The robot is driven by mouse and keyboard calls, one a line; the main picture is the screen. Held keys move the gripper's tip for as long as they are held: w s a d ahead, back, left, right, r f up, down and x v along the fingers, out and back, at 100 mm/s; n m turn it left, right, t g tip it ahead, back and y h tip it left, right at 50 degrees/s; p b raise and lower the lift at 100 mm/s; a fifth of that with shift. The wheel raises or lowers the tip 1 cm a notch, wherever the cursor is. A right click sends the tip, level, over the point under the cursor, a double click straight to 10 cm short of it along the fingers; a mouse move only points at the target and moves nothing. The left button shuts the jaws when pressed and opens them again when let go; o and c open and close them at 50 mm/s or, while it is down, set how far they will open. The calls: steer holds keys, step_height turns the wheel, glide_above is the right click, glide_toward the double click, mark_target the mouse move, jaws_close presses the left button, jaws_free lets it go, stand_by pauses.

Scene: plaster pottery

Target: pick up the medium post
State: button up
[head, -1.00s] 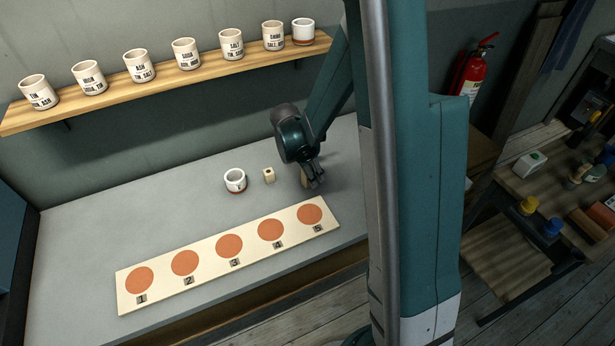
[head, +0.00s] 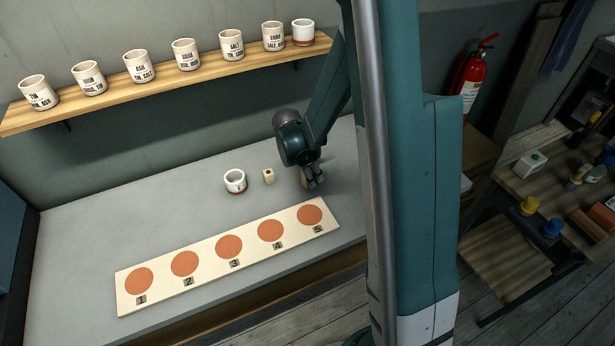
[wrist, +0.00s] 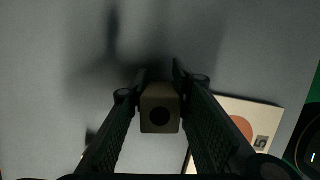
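A pale, square post with a dark round hole in its top (wrist: 160,92) stands between the fingers of my gripper (wrist: 160,80) in the wrist view. Both fingers lie against its sides, so my gripper looks shut on it. In the head view my gripper (head: 313,182) is low over the grey bench, and the post is mostly hidden by the fingers. A second small pale post (head: 268,176) stands on the bench to the left of my gripper. I cannot tell by size alone which post is the medium one.
A white cup with a reddish base (head: 235,182) stands left of the second post. A pale board (head: 207,249) with numbered orange discs lies in front; its 5 end is near my gripper. A shelf (head: 165,84) with several labelled cups runs along the wall behind.

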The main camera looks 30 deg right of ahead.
steer(key=shift+c, duration=0.8)
steer(key=shift+r+p, duration=0.7)
steer(key=shift+r, duration=4.3)
